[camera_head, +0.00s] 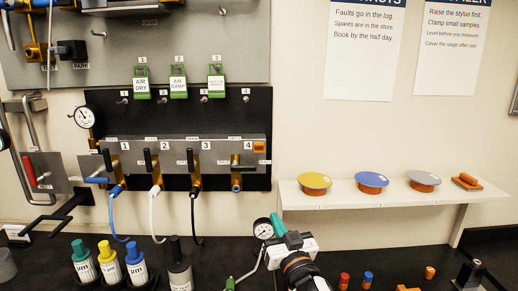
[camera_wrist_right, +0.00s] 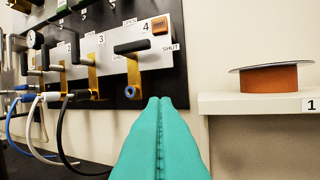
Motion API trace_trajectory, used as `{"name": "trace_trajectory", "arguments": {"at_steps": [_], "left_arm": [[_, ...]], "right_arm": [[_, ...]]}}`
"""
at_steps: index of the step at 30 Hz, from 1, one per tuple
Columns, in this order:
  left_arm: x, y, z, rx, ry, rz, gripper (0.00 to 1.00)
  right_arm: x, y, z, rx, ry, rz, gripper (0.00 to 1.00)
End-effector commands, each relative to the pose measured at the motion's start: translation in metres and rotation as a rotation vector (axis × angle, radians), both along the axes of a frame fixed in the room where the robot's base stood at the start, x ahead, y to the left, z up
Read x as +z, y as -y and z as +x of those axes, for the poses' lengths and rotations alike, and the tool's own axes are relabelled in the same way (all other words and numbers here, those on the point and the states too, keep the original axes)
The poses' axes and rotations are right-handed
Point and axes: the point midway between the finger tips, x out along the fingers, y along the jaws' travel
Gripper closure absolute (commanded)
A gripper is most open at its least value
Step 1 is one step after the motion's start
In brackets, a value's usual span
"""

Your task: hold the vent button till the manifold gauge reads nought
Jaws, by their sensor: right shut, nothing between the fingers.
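The manifold panel (camera_head: 220,151) is on the wall with numbered valves 1 to 4. An orange button (camera_head: 259,147), which I take as the vent button, sits at its upper right above valve 4. It also shows in the right wrist view (camera_wrist_right: 160,25). The round white manifold gauge (camera_head: 84,117) is at the panel's upper left; its reading is too small to tell. My right gripper (camera_head: 277,222) has teal fingers, shut and empty, below and right of the button and apart from it. In the right wrist view its fingertips (camera_wrist_right: 160,100) point towards the panel. My left gripper is not in view.
A white shelf (camera_head: 380,229) with colored discs is on the right. A second gauge (camera_head: 263,228) stands beside my right gripper. Capped bottles (camera_head: 110,268) stand on the dark bench. Hoses hang from valves 1 to 3. Valve 4's black handle (camera_wrist_right: 132,47) sticks out below the button.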

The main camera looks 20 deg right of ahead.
Motion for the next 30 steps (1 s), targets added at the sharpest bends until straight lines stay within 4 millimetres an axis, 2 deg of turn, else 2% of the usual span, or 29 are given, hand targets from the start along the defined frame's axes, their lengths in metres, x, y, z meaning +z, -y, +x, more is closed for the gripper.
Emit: {"name": "trace_trajectory", "arguments": {"at_steps": [1, 6, 9, 12, 25, 30], "left_arm": [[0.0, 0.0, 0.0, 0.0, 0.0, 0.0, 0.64], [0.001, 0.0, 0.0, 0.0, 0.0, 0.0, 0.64], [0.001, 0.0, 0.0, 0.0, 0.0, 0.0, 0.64], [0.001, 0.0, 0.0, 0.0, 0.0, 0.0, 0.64], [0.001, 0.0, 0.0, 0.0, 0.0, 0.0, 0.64], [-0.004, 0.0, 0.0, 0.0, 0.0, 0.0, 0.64]], "right_arm": [[0.025, -0.003, 0.009, 0.025, 0.077, -0.001, 1.0], [0.086, -0.014, 0.022, 0.117, 0.278, -0.006, 1.0], [0.11, -0.02, 0.025, 0.16, 0.353, -0.013, 1.0], [0.123, -0.024, 0.025, 0.188, 0.396, -0.019, 1.0], [0.128, -0.025, 0.026, 0.201, 0.413, -0.021, 1.0], [0.127, -0.022, 0.035, 0.2, 0.413, -0.021, 1.0]]}}
